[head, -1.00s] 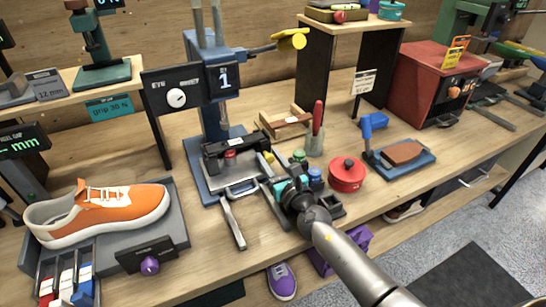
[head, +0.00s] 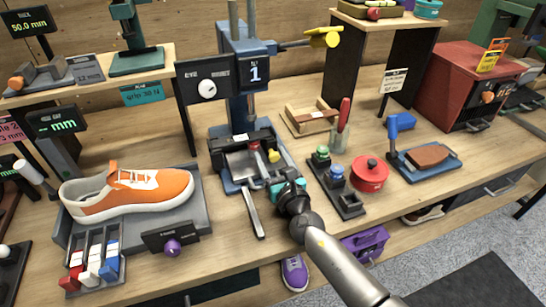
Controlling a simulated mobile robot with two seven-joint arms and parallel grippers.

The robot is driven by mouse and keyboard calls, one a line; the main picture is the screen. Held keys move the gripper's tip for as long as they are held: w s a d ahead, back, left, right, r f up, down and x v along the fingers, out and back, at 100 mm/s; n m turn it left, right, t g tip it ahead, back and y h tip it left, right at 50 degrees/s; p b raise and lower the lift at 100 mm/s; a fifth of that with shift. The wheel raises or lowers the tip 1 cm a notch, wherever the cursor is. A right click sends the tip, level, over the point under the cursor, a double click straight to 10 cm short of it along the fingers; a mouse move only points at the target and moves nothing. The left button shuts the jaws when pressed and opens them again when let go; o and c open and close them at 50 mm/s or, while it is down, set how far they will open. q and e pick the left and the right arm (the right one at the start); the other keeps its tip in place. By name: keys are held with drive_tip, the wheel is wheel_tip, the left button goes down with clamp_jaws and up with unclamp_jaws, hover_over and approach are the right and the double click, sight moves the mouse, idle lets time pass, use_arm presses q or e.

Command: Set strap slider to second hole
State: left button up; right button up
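The blue press (head: 239,80) stands at the middle of the bench. Its display (head: 256,73) reads 1, and a white knob (head: 207,89) sits on the panel beside it. A black crosspiece (head: 235,138) lies over its base, with a small red piece (head: 254,145) near its right part. I cannot tell for certain which part is the strap slider; no holes can be made out. My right gripper (head: 283,187), with teal fingers, is at the front right of the press base. Its finger gap is unclear. My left gripper is not in view.
An orange sneaker (head: 135,190) lies on a grey stand at left, behind red, white and blue blocks (head: 94,262). A black rack (head: 343,198) with green and blue caps and a red pot (head: 369,174) are right of my gripper. A metal lever (head: 252,212) points forward.

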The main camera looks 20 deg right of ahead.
drive_tip(key=shift+s+d, duration=0.1)
drive_tip(key=shift+s, duration=0.2)
drive_tip(key=s, duration=0.9)
drive_tip(key=s+d, duration=0.1)
drive_tip(key=s, duration=0.3)
drive_tip(key=shift+s, duration=0.8)
